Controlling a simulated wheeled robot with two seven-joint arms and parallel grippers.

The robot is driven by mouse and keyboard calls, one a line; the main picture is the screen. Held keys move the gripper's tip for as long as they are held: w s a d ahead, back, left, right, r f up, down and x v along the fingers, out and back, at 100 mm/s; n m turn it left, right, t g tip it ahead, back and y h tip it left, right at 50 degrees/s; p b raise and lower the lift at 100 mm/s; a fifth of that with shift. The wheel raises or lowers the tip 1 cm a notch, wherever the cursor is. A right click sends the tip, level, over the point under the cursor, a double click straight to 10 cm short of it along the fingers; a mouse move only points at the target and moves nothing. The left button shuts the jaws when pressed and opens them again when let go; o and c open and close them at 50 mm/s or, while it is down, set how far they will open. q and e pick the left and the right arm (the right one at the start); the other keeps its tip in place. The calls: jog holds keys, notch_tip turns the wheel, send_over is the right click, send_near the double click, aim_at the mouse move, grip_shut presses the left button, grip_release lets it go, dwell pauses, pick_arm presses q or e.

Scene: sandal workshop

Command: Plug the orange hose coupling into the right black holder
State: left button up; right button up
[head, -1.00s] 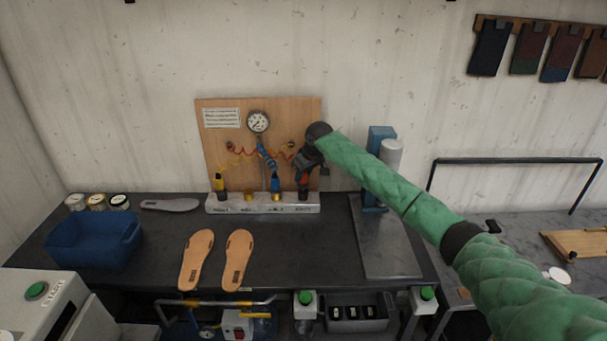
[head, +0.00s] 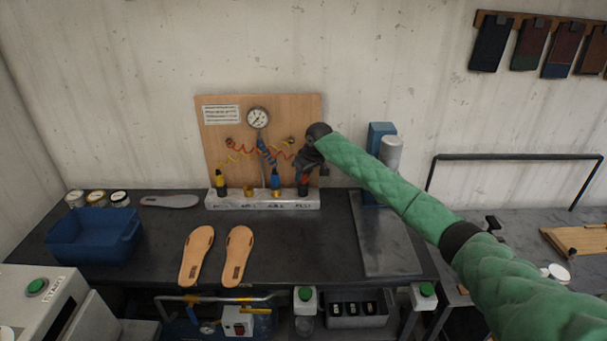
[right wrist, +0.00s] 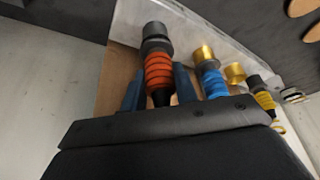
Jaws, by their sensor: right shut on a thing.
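The orange hose coupling (right wrist: 158,72) is ribbed. In the right wrist view it sits between the blue-grey fingers of my right gripper (right wrist: 156,92), which is shut on it. The black end of the coupling meets the right black holder (right wrist: 155,30) in line; I cannot tell how deep it sits. In the head view my right gripper (head: 306,163) is above the right end of the white block, hiding part of the coupling (head: 304,178). The right black holder (head: 303,190) shows just below it. My left gripper is not in view.
A blue coupling (head: 275,181) stands in a brass holder, and a yellow one (head: 221,180) in the left black holder. An empty brass holder (head: 249,191) is between them. Behind is a wooden board (head: 215,140) with gauge and coiled hoses.

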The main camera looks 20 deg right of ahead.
jog(key=shift+f, duration=0.35)
jog(key=o, duration=1.1)
